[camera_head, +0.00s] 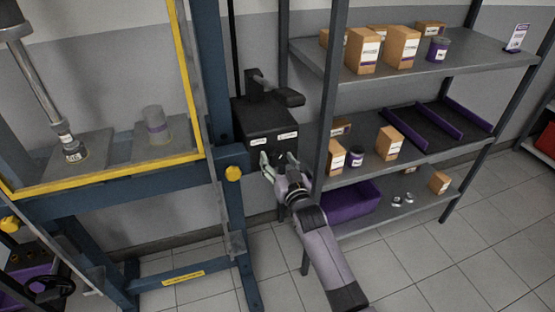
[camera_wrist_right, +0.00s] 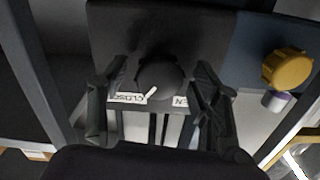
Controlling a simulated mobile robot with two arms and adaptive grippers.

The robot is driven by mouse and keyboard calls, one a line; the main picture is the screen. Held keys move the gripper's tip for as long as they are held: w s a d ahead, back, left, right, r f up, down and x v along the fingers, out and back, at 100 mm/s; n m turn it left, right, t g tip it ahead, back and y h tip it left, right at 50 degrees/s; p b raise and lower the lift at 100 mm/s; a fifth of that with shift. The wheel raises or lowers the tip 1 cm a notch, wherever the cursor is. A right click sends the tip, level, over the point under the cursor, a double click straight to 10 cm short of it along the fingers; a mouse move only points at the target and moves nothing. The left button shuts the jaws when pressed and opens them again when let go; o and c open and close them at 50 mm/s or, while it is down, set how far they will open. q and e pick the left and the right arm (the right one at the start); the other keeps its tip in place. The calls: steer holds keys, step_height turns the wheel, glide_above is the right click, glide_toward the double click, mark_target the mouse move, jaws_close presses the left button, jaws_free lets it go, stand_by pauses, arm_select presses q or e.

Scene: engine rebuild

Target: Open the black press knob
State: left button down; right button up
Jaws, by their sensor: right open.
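The black press knob (camera_wrist_right: 160,77) shows in the wrist view on the front of a black box. A white pointer line on it points down-left, toward the label reading CLOSED (camera_wrist_right: 126,98). A second label (camera_wrist_right: 181,101) to the right is partly hidden and shows only "EN". My right gripper (camera_wrist_right: 160,70) is open, with one finger on each side of the knob; whether they touch it I cannot tell. In the head view the right gripper (camera_head: 278,161) is at the lower front of the black box (camera_head: 262,118), and the knob is not distinct there. My left gripper is not in view.
The blue press frame (camera_head: 215,80) with yellow edging stands left of the box. A yellow knob (camera_head: 233,173) sits on its post, close to the gripper. A grey shelf rack (camera_head: 330,90) with boxes and a purple bin (camera_head: 350,203) stands close on the right.

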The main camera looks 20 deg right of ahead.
steer(key=shift+w, duration=0.3)
steer(key=shift+c, duration=0.3)
steer(key=c, duration=1.1)
